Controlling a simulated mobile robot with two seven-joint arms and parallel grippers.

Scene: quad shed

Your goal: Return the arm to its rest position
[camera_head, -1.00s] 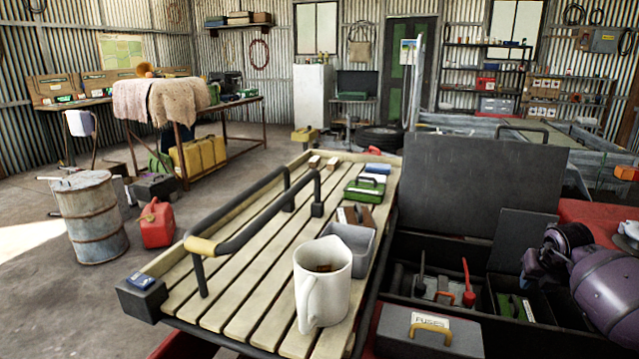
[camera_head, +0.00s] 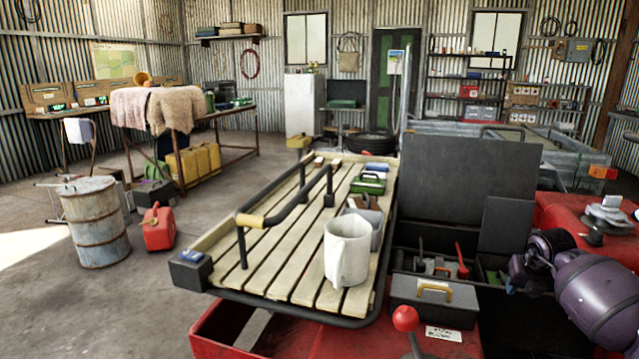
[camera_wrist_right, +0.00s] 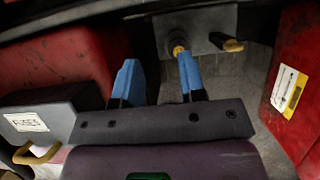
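My right arm enters the head view from the right edge. Its gripper (camera_head: 522,274) is beside the dark open toolbox compartments and holds nothing that I can see. In the right wrist view the two blue fingers of the gripper (camera_wrist_right: 157,72) stand apart with an empty gap between them. Beyond them are a grey metal plate (camera_wrist_right: 208,22) with a yellow-tipped lever (camera_wrist_right: 232,44), and a rough grey floor. I cannot tell whether the right finger touches the knob behind it. My left gripper is in neither view.
A slatted rack (camera_head: 262,272) carries a white mug (camera_head: 347,252) and a green box (camera_head: 368,184). A grey case (camera_head: 433,303) with a yellow handle is left of my gripper. A red-knobbed lever (camera_head: 405,318) stands in front.

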